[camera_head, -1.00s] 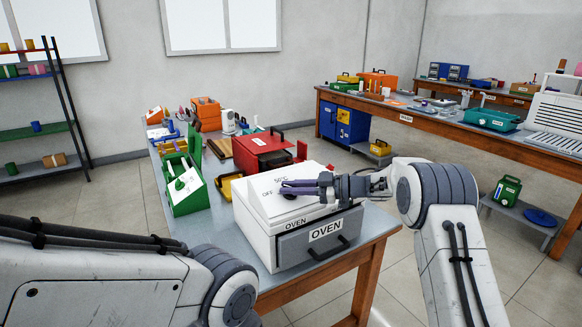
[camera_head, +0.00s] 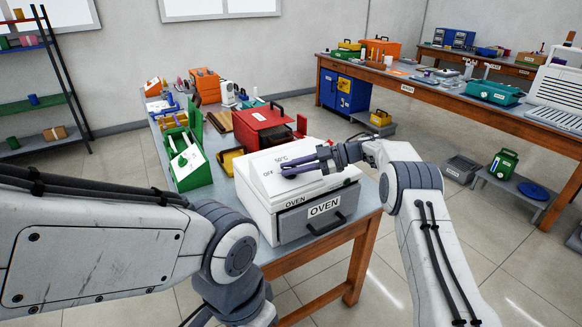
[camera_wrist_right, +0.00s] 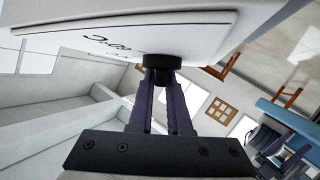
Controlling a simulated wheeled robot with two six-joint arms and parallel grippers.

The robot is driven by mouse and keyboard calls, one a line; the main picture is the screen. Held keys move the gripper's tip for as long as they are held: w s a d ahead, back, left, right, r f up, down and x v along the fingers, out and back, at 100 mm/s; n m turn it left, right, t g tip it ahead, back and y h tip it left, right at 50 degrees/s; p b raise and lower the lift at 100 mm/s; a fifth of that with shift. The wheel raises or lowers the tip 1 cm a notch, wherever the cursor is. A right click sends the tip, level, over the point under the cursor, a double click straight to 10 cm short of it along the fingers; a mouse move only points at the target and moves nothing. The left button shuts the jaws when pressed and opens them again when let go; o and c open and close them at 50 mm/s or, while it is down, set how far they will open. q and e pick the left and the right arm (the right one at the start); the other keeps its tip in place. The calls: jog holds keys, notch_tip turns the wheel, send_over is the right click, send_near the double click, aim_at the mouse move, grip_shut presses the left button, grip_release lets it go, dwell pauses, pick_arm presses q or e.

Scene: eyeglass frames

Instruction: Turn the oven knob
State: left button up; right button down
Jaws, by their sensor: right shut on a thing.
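The white oven (camera_head: 258,207) stands on the front end of the near table, with a grey OVEN drawer front (camera_head: 310,211). Its sloped top panel carries "OFF" and "50°C" marks. My right gripper (camera_head: 290,169) reaches over this panel from the right, its purple fingers pointing left. In the right wrist view, the fingers (camera_wrist_right: 162,74) are closed on the round black knob (camera_wrist_right: 162,60), which sits against the white panel. In the head view the fingers mostly hide the knob. My left arm comes in from the left, but its gripper is out of view.
A red toolbox (camera_head: 263,127) stands right behind the oven. A green box (camera_head: 187,160) and a yellow bin (camera_head: 231,160) are to its left. A long wooden table (camera_head: 450,107) stands at the right.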

jog(key=shift+f, duration=0.25)
jog(key=c, duration=0.9)
grip_release()
jog(key=shift+o, duration=0.2)
jog(key=shift+d+r, duration=0.1)
jog(key=shift+d+r, duration=0.1)
jog(key=shift+d, duration=0.25)
jog(key=v, duration=0.9)
jog(key=shift+d+b, duration=0.2)
jog(key=shift+b, duration=0.15)
jog(key=shift+r, duration=0.15)
